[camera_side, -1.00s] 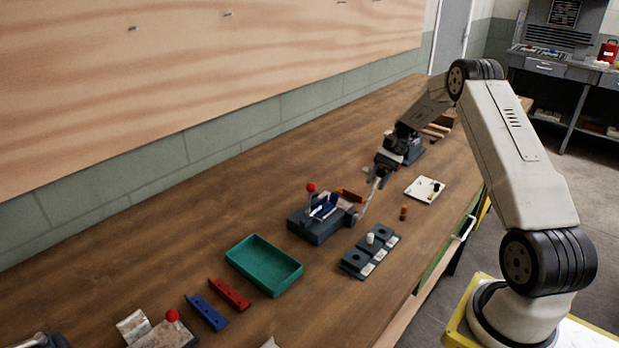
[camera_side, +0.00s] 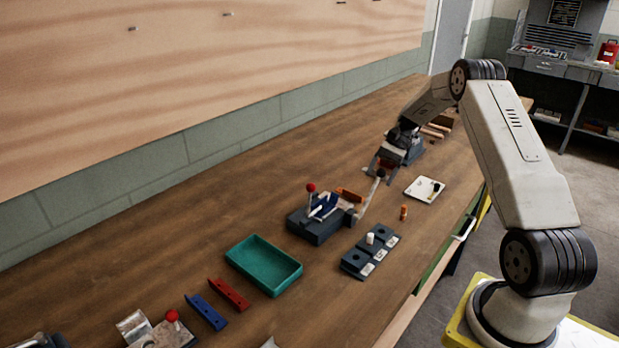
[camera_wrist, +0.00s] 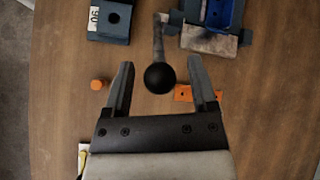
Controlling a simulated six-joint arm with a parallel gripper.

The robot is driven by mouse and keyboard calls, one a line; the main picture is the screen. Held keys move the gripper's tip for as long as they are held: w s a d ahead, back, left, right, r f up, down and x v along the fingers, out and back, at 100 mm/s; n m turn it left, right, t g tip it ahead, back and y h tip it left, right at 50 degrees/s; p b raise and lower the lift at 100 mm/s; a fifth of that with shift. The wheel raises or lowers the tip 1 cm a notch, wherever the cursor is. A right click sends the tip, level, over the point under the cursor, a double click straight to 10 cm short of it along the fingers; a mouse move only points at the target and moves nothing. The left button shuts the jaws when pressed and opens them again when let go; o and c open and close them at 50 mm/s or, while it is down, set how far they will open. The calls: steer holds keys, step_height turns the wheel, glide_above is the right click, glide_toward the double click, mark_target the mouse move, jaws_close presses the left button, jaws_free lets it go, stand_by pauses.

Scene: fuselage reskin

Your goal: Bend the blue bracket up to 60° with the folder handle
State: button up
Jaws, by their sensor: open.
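The blue bracket (camera_side: 323,206) sits in the dark grey folder (camera_side: 318,230); it also shows at the top right of the wrist view (camera_wrist: 226,14). Its exact bend angle cannot be read. The folder handle (camera_side: 367,196) is a pale rod rising to the right, tipped with a black ball knob (camera_side: 380,173). My gripper (camera_side: 377,166) is open and empty near the knob. In the wrist view the knob (camera_wrist: 159,78) shows between the spread fingers (camera_wrist: 160,64), touching neither; its depth relative to them is unclear.
A block with holes (camera_side: 371,250) and a white peg stands in front of the folder. An orange cylinder (camera_side: 404,212) and an orange piece (camera_side: 349,195) are close by. A green tray (camera_side: 263,266), a red strip (camera_side: 229,294) and another blue strip (camera_side: 207,312) lie left.

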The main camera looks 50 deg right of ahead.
steer(key=shift+v, duration=2.95)
steer(key=shift+w, duration=0.1)
steer(key=w+a+r+n+h, duration=0.1)
steer(key=a+n+h, duration=0.5)
steer(key=a, duration=1.1)
steer(key=s+a+f+n+t+h, duration=0.1)
steer(key=s+a+n+t+h, duration=0.1)
steer(key=s+a+n, duration=0.6)
steer(key=s+a+h, duration=0.1)
steer(key=s+a, duration=0.3)
steer(key=a, duration=0.3)
steer(key=shift+s+a+f, duration=0.2)
steer(key=shift+a+f, duration=0.05)
steer(key=shift+a, duration=0.05)
